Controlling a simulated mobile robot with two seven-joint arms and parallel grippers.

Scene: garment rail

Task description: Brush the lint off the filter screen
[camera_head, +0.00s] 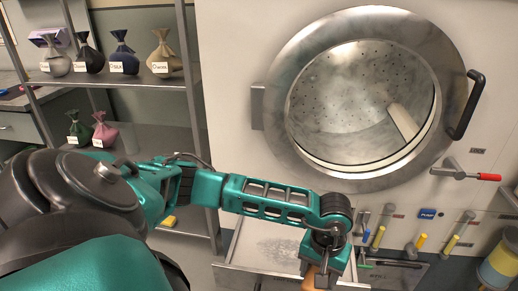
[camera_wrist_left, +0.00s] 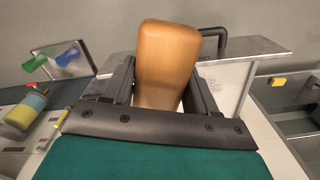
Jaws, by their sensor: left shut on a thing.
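My left gripper (camera_head: 322,264) is shut on a wooden brush (camera_wrist_left: 167,62), a tan block standing between its two fingers in the left wrist view. Only a bit of the brush (camera_head: 317,279) shows below the gripper in the head view; its bristles are hidden. The filter screen (camera_head: 262,246) lies in a pulled-out metal drawer below the machine's round door, with grey, speckled lint on it. The gripper and brush are at the right part of the screen; I cannot tell whether the bristles touch it. My right gripper is not in view.
The large machine has a round glass door (camera_head: 352,104) with a black handle (camera_head: 466,104). A red-tipped lever (camera_head: 489,177) and several coloured valve handles stick out right of the drawer. A yellow container (camera_head: 501,262) is at the far right. A shelf (camera_head: 150,77) with tied sacks stands left.

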